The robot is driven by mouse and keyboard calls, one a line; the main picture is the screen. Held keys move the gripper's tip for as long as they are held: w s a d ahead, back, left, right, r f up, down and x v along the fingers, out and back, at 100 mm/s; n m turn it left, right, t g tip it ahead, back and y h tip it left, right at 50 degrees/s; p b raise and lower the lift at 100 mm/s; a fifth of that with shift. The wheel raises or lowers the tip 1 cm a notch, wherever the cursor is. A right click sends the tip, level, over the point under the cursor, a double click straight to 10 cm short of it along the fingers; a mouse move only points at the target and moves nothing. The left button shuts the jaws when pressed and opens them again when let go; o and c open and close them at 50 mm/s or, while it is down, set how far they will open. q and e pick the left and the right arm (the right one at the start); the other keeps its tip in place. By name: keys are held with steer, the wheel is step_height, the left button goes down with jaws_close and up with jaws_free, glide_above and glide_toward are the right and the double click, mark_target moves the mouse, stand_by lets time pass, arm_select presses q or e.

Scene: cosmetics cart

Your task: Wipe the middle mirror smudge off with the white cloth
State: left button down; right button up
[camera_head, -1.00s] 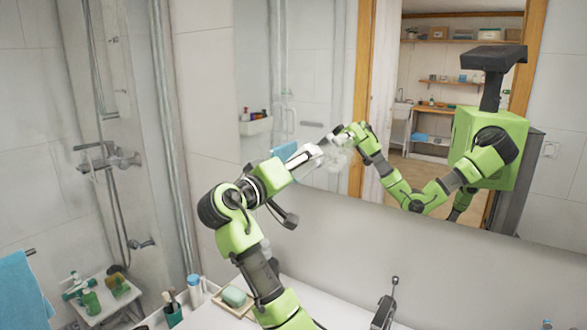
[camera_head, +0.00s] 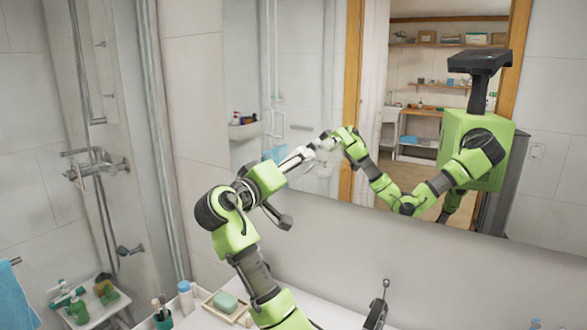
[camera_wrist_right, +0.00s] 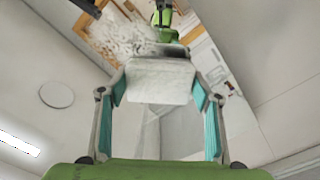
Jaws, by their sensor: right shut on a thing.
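My right gripper (camera_head: 303,157) is at the large wall mirror (camera_head: 300,85). In the right wrist view the gripper (camera_wrist_right: 160,100) is shut on the white cloth (camera_wrist_right: 160,80), a pale folded pad between the two teal-lined fingers. In the head view the cloth is small and hard to separate from the gripper and its reflection. A whitish speckled smudge (camera_wrist_right: 125,40) shows on the mirror just beyond the cloth in the wrist view. I cannot tell whether the cloth touches the glass. Other smudges are not clearly visible. My left gripper is not in view.
Below the mirror, a soap dish with a green soap (camera_head: 226,300), a teal cup with brushes (camera_head: 162,318) and a faucet (camera_head: 377,305) are at the counter. A shower fixture (camera_head: 95,165) is at the left. The mirror reflects my body, arm and a shelved room.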

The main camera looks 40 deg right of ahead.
steer(key=shift+x, duration=1.2)
steer(key=shift+s, duration=0.15)
